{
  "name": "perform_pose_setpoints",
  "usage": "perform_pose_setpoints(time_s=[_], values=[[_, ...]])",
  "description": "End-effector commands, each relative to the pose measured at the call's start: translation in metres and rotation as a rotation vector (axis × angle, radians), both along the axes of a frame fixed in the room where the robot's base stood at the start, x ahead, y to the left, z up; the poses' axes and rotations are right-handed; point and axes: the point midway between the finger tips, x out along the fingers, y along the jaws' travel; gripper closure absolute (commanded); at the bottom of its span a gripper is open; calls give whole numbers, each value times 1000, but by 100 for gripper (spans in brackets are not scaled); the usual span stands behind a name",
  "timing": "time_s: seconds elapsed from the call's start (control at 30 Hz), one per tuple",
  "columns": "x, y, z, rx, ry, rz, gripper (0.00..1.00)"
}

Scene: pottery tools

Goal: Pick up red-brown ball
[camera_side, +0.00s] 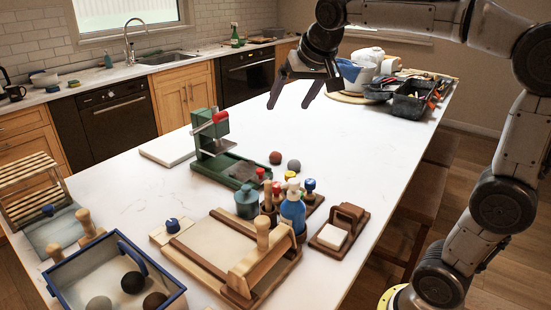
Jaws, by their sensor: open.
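A small red-brown ball (275,158) lies on the white table, just right of a green press and left of a grey ball (294,165). A dark brown ball (154,301) lies in a blue-rimmed tray at the lower left. My gripper (288,106) is open and empty. It hangs above the table, higher in the picture than the red-brown ball and apart from it, with its fingers pointing down.
The green press (217,140) with a red handle stands left of the ball. Bottles (293,206) and stamps stand in front. A wooden frame (205,250) and the blue-rimmed tray (66,276) are nearer. The table's middle right is clear.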

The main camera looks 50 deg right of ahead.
Motion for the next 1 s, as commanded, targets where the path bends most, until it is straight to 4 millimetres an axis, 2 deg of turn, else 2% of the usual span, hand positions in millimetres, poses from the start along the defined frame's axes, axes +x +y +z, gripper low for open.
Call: perform_pose_setpoints(time_s=[0.03, 0.2, 0.3, 0.4, 0.5, 0.6, 0.77, 1.0], values=[[23, -14, -5, 4, 13, -39, 9], [87, -62, -29, 9, 49, -156, 9], [117, -91, -55, 10, 80, -209, 9], [137, -117, -85, 10, 118, -242, 9], [146, -134, -115, 17, 161, -266, 9], [147, -144, -138, 25, 199, -280, 9], [146, -155, -156, 31, 217, -293, 9], [157, -166, -198, 31, 219, -292, 9]])
